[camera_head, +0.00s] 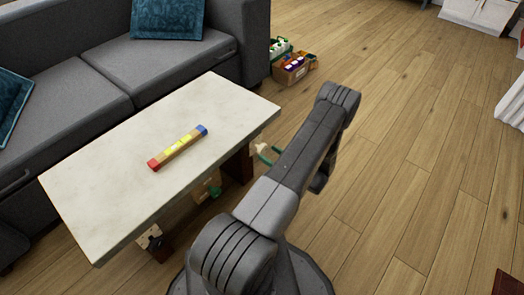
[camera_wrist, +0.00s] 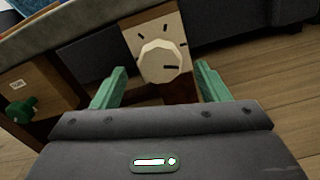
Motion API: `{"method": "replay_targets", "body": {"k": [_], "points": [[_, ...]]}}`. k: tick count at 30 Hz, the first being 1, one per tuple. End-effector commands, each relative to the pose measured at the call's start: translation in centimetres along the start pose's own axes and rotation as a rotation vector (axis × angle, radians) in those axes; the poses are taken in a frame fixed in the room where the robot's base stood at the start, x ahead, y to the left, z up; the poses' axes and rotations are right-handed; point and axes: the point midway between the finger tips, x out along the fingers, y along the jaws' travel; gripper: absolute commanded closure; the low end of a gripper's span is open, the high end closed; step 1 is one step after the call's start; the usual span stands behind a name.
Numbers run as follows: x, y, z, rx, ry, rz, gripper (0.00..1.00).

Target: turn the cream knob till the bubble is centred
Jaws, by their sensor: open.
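The cream knob (camera_wrist: 163,62) is round with scalloped edges. It sits on a cream plate (camera_wrist: 140,34) with dark tick marks, fixed to the table's wooden leg. My gripper (camera_wrist: 160,73) is open, with one teal finger to either side of the knob and a gap on both sides. I cannot tell whether the fingertips reach past the knob's face. In the head view my gripper (camera_head: 268,153) is beside the table's right end. The level (camera_head: 178,147), a wooden bar with red and blue ends and a yellow vial, lies on the tabletop. Its bubble is too small to place.
The pale table (camera_head: 110,190) overhangs the knob. A green knob (camera_wrist: 22,110) on a wooden box is to the left in the wrist view. A dark knob (camera_head: 152,237) is under the near corner. A grey sofa (camera_head: 110,70) stands behind. Floor (camera_head: 420,150) at right is clear.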

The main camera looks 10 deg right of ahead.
Motion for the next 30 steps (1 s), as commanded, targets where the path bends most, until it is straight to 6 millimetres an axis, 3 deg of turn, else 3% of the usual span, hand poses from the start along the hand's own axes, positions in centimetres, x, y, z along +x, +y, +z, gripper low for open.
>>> {"method": "replay_targets", "body": {"k": [3,9,20,27,30], "points": [[2.2,0.0,-0.1,-0.001,0.000,0.003,0.31],[4.2,0.0,-0.1,0.000,0.000,0.000,0.31],[4.6,0.0,0.0,0.000,0.000,0.000,0.31],[4.6,0.0,0.0,0.000,0.000,0.000,0.76],[4.6,0.0,0.0,-0.001,0.000,0.000,0.76]]}}
